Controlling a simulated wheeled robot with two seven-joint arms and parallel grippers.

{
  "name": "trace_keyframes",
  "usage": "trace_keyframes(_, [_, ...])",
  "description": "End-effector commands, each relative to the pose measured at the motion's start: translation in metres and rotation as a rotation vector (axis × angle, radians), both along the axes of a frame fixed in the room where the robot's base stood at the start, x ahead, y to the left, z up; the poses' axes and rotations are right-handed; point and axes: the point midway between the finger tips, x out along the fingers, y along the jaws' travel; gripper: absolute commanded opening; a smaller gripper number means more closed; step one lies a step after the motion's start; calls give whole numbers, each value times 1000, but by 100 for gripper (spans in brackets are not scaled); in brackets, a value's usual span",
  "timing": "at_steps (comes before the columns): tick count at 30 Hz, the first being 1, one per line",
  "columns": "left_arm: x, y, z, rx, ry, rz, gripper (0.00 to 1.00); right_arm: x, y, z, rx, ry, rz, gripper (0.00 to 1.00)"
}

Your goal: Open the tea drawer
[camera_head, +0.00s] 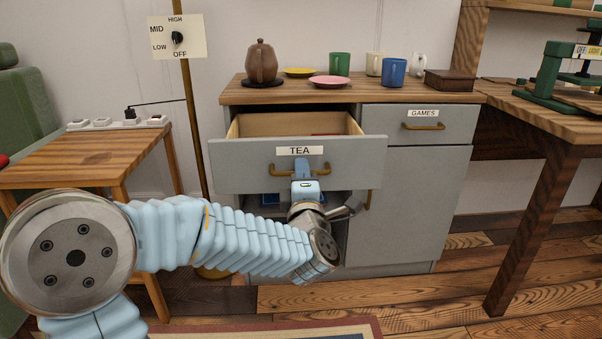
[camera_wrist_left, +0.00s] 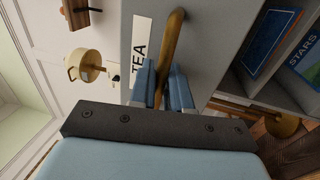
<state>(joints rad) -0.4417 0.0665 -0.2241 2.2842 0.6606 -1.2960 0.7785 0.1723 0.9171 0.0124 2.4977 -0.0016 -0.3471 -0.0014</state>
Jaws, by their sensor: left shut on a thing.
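The tea drawer (camera_head: 235,165) has a grey front with a white TEA label and stands pulled out of the cabinet, its wooden inside showing from above. Something red lies inside, mostly hidden by the front. My left gripper (camera_head: 302,170) is at the middle of the brass drawer handle (camera_head: 277,170), shut on it. In the left wrist view, the blue fingers of the left gripper (camera_wrist_left: 163,80) are on both sides of the brass handle (camera_wrist_left: 172,40), beside the TEA label (camera_wrist_left: 140,47). My right gripper is not in view.
The games drawer (camera_head: 455,126) is closed at right. A side table (camera_head: 85,155) stands left and a workbench (camera_head: 560,125) right. Under the tea drawer is an open shelf with books (camera_wrist_left: 270,40).

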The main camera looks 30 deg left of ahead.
Motion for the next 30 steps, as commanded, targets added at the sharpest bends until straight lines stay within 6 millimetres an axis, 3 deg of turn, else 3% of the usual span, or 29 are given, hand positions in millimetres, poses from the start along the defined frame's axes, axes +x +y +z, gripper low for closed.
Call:
trace_keyframes(9, [0,-1,-1,-1,3,-1,0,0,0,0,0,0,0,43])
trace_keyframes(10, [0,-1,-1,-1,3,-1,22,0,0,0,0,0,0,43])
trace_keyframes(12, [0,0,-1,0,2,-1,29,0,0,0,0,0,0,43])
trace_keyframes(23, [-6,-4,-2,-2,0,-2,29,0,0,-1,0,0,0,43])
trace_keyframes(30, [-49,-30,-12,-1,1,-4,29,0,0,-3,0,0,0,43])
